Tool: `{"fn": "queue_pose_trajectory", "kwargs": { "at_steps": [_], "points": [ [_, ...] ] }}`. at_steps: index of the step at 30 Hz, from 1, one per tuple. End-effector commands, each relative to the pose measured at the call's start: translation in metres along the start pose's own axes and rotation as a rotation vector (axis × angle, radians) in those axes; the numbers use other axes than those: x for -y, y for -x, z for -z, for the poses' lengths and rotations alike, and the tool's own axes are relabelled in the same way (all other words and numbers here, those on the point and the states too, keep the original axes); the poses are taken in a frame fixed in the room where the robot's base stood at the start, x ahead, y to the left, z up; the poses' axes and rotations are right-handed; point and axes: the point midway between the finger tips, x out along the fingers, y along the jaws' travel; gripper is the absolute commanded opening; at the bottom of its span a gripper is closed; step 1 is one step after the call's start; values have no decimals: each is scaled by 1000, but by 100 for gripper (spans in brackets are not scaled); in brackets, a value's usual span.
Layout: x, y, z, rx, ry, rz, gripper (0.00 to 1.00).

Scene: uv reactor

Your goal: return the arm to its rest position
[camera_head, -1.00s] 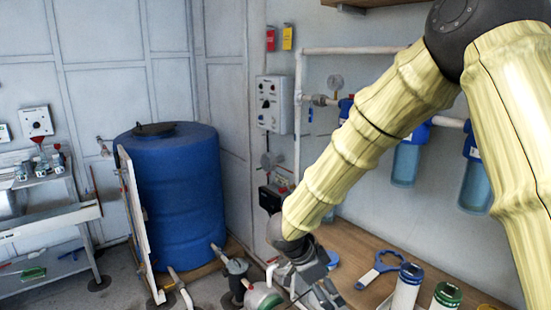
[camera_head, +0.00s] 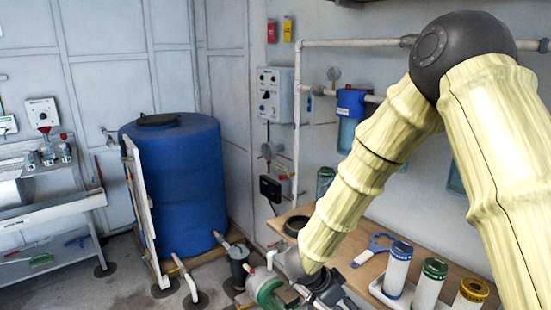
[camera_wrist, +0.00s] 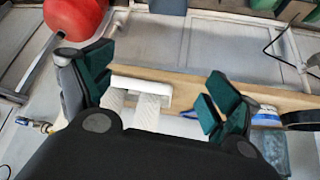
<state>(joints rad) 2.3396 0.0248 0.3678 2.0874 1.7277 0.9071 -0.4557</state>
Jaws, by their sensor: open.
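My arm, in a pale yellow ribbed sleeve, comes from the right side of the head view and bends down toward the workbench. My gripper (camera_head: 325,290) is at its lower end, near the bottom edge, and is partly cut off there. In the wrist view my gripper (camera_wrist: 160,95) is open, with its green-padded fingers wide apart. Nothing is held between them. A white fitting with two ribbed white cylinders (camera_wrist: 150,88) shows beyond and between the fingers; I cannot tell how far below it is.
A wooden bench (camera_head: 352,272) holds a blue wrench (camera_head: 374,248) and capped cartridges (camera_head: 397,270) near my arm. A blue filter housing (camera_head: 350,115) hangs on wall piping. A blue barrel (camera_head: 180,185) stands left. A red rounded object (camera_wrist: 75,15) shows in the wrist view.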

Motion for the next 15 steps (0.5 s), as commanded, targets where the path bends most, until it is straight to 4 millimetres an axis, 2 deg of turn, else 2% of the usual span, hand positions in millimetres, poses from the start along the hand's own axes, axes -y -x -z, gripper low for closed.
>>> {"fn": "queue_pose_trajectory", "kwargs": {
  "at_steps": [8,15],
  "points": [
    [-34,-82,-29,-34,233,76,89],
    [-82,-140,-71,7,467,163,89]
  ]
}}
